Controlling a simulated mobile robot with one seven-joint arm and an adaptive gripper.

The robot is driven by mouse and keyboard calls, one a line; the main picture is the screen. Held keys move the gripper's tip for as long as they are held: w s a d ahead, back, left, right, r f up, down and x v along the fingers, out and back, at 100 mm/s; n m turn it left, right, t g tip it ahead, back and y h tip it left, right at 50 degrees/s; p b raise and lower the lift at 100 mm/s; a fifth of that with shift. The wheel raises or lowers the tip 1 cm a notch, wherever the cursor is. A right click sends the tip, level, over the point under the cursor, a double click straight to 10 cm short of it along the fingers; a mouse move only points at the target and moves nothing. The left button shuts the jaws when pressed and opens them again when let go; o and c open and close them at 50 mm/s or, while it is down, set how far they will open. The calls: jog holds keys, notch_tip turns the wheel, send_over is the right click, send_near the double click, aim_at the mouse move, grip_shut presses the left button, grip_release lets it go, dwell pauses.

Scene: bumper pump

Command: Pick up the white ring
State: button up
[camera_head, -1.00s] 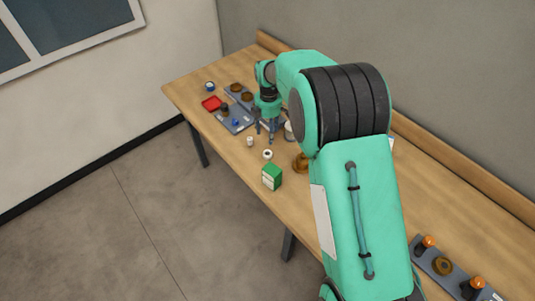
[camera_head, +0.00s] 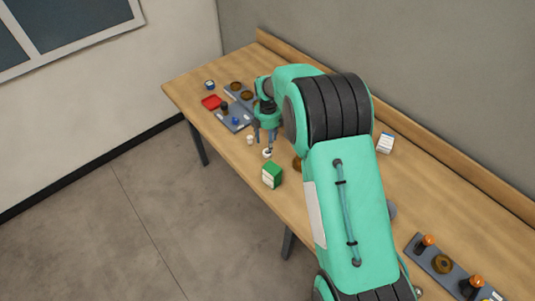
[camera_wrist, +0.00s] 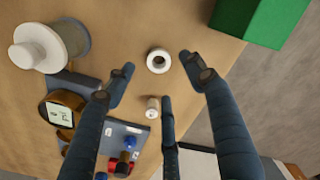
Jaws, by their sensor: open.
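The white ring (camera_head: 266,154) lies on the wooden workbench near its front edge. In the wrist view, the white ring (camera_wrist: 158,70) shows as a small thick ring with a dark hole, lying flat. My gripper (camera_head: 268,143) is open, just above and partly in front of the ring in the head view. In the wrist view, my gripper (camera_wrist: 156,76) has its dark fingers spread with the ring showing between the two upper fingertips. Nothing is held. I cannot tell the exact height of the fingertips above the bench.
A green box (camera_head: 272,176) stands close to the ring, at the bench (camera_head: 218,138) edge. A small white cylinder (camera_wrist: 152,107) is on the other side. A white-topped round part (camera_wrist: 36,46), a brass gauge (camera_wrist: 62,108) and a grey plate with coloured parts (camera_head: 233,119) are nearby.

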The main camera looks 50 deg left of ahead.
jog(key=shift+f, duration=1.05)
jog(key=shift+f, duration=0.1)
jog(key=shift+w+a+f, duration=0.1)
jog(key=shift+f, duration=2.45)
jog(key=shift+c, duration=0.2)
jog(key=c, duration=1)
